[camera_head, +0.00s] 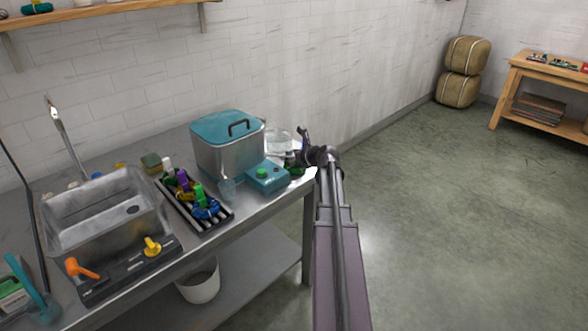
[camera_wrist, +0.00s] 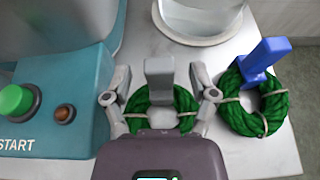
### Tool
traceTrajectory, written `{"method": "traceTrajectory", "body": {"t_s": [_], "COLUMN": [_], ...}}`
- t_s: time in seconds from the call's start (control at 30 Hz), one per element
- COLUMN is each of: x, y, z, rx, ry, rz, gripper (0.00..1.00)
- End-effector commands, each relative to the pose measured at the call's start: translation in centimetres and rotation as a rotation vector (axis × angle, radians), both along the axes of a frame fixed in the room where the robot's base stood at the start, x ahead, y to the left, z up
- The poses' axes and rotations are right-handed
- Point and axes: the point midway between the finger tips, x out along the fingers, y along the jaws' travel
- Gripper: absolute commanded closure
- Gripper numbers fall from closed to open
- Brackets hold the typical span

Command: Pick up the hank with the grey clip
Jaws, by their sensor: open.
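The hank with the grey clip is a green ring of wool (camera_wrist: 183,104) with pale ties. Its grey clip (camera_wrist: 160,70) stands up from it, between the fingers of my gripper (camera_wrist: 160,80) in the wrist view. My gripper is open, with one finger on each side of the clip and hank. Contact cannot be told. The gripper's body hides the near part of this hank. In the head view, my gripper (camera_head: 306,157) is over the right end of the steel table, where green wool (camera_head: 296,171) shows partly hidden.
Close on the right lies another green hank (camera_wrist: 268,112) with a blue clip (camera_wrist: 264,56). The teal START box (camera_wrist: 70,95) stands close on the left. A clear round vessel (camera_wrist: 205,18) is behind. The table's right edge is near.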

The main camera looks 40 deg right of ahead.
Motion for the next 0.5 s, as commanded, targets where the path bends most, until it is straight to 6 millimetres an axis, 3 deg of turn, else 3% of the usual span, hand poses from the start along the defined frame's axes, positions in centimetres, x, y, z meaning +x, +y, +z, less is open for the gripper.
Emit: {"method": "traceTrajectory", "body": {"t_s": [0.43,0.5], "x": [-0.06,-0.06], "y": [-0.02,-0.02], "z": [0.03,0.03], "rx": [0.0,0.0], "ry": [0.0,0.0], "rz": [0.0,0.0], "gripper": [0.26,0.44]}}
